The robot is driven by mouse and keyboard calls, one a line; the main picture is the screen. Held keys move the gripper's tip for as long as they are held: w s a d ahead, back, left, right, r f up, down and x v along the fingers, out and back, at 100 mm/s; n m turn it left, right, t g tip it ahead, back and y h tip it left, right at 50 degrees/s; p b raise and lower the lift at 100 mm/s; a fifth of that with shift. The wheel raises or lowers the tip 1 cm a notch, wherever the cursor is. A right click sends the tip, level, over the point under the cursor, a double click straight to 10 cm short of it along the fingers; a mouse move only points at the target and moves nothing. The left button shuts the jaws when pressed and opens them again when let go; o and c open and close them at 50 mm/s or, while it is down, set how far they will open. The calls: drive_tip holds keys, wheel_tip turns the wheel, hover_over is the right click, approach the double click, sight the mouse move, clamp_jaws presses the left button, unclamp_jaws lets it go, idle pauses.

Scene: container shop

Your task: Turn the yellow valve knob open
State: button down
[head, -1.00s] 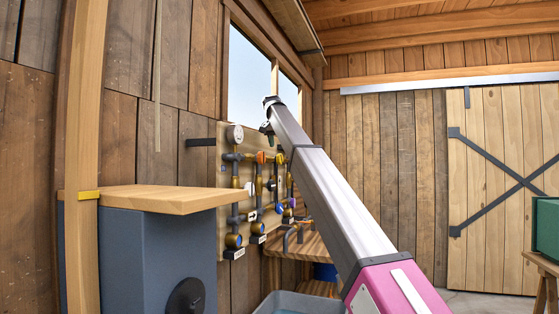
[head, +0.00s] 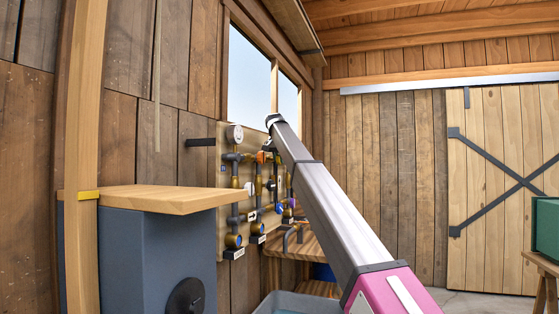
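A wooden valve board (head: 226,172) is on the left wall in the head view. It carries dark pipes, brass fittings and several coloured knobs. An orange knob (head: 261,157) sits high on it, and blue knobs (head: 234,240) sit lower. I cannot make out a clearly yellow knob; part of the board is behind my arm. My arm rises from the lower right to a dark joint in front of the board's top. A small dark part hangs below that joint, close to the orange knob. My gripper's fingers cannot be seen, nor whether they touch anything.
A round white gauge (head: 235,135) tops the board. A grey cabinet (head: 140,255) with a wooden top (head: 150,199) stands at the near left. A wooden shelf (head: 312,245) and grey bin (head: 300,304) are below the board. A green box (head: 547,226) is at the far right.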

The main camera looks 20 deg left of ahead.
drive_tip(key=shift+s, duration=0.1)
drive_tip(key=shift+s+f+t, duration=0.1)
drive_tip(key=shift+s+t, duration=0.05)
drive_tip(key=shift+t, duration=2.05)
drive_tip(key=c, duration=1)
unclamp_jaws()
drive_tip(key=shift+c, duration=0.2)
drive_tip(key=v, duration=1)
drive_tip(key=shift+s+r, duration=0.15)
drive_tip(key=shift+r, duration=0.25)
